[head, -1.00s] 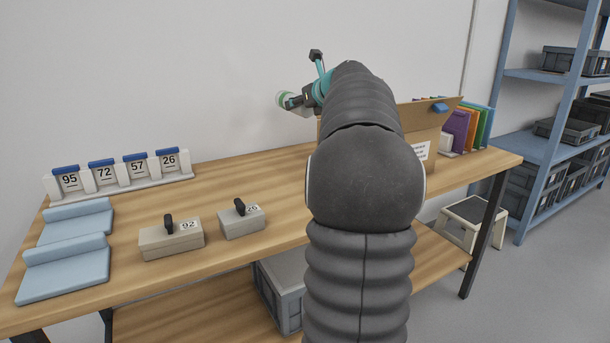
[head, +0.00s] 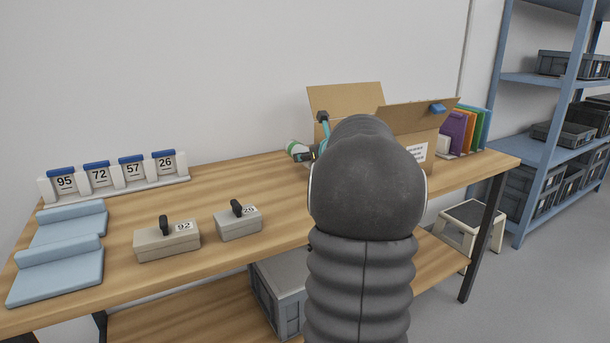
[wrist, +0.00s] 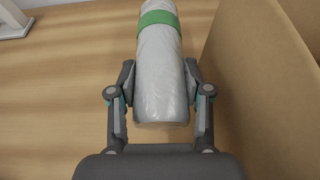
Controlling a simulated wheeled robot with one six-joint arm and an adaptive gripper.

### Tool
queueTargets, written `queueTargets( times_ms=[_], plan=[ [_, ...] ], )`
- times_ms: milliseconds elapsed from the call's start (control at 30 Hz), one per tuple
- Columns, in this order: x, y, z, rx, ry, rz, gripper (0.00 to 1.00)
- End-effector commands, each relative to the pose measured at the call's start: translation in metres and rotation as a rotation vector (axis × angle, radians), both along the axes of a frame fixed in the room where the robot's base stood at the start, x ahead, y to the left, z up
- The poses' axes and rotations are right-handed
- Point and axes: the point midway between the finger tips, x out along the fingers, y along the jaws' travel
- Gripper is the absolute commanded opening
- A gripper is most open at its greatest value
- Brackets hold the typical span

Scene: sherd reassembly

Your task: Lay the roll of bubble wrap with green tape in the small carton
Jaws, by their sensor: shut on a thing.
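The roll of bubble wrap (wrist: 162,70) is a pale, shiny cylinder with a green tape band (wrist: 158,18) near its far end. My gripper (wrist: 162,88) is shut on the roll near its close end, one finger on each side. In the head view the roll's green and white end (head: 294,147) shows just left of my gripper (head: 308,155), mostly hidden by my arm. The small carton (head: 428,122) stands open to the right, flaps up, partly hidden behind my arm. In the wrist view a carton panel (wrist: 262,80) rises close to the right of the roll.
The wooden bench (head: 240,185) is clear left of the roll. Coloured folders (head: 468,132) stand right of the carton.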

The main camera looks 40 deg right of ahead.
Motion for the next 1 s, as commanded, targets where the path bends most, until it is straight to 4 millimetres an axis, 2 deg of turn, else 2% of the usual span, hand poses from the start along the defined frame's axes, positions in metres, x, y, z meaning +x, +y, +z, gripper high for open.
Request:
queueTargets(
  times_ms=[200,300,767,800,900,1000],
  plan=[
    [0.0,0.0,-0.033,0.002,0.002,-0.001,0.2],
    [0.0,0.0,-0.042,0.002,0.002,-0.001,0.2],
    [0.0,0.0,-0.048,0.0,0.001,0.0,0.2],
    [0.0,0.0,-0.047,0.0,0.001,0.0,0.54],
    [0.0,0.0,-0.047,0.0,0.001,0.0,0.74],
    [0.0,0.0,-0.047,0.0,0.001,0.0,0.74]
  ],
)
